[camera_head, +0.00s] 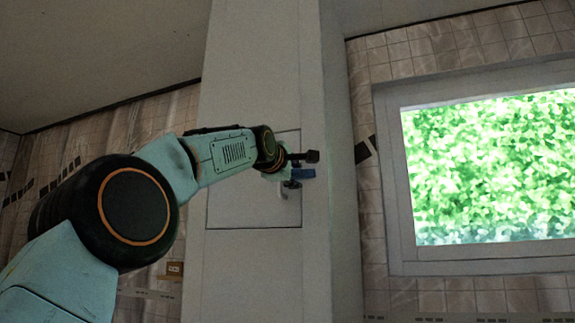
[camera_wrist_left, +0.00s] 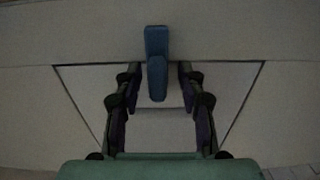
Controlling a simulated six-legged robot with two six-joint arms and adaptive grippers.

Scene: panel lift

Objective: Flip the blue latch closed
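The blue latch (camera_head: 304,173) sits at the right edge of a square grey panel (camera_head: 240,205) set in a pale column. In the left wrist view the latch (camera_wrist_left: 156,55) is an upright blue bar that crosses the panel's upper seam and hangs over the panel (camera_wrist_left: 160,130). My left gripper (camera_head: 286,180) is at the latch, partly hidden by its own wrist. In the left wrist view the left gripper (camera_wrist_left: 157,75) is open, with one finger on each side of the latch's lower end. Gaps show between latch and fingers. My right gripper is in neither view.
The pale column (camera_head: 250,60) runs from floor side to ceiling around the panel. A framed window (camera_head: 490,170) with bright green outside is on the right. Tiled wall (camera_head: 130,130) shows behind on the left. The space in front of the panel holds only my left arm.

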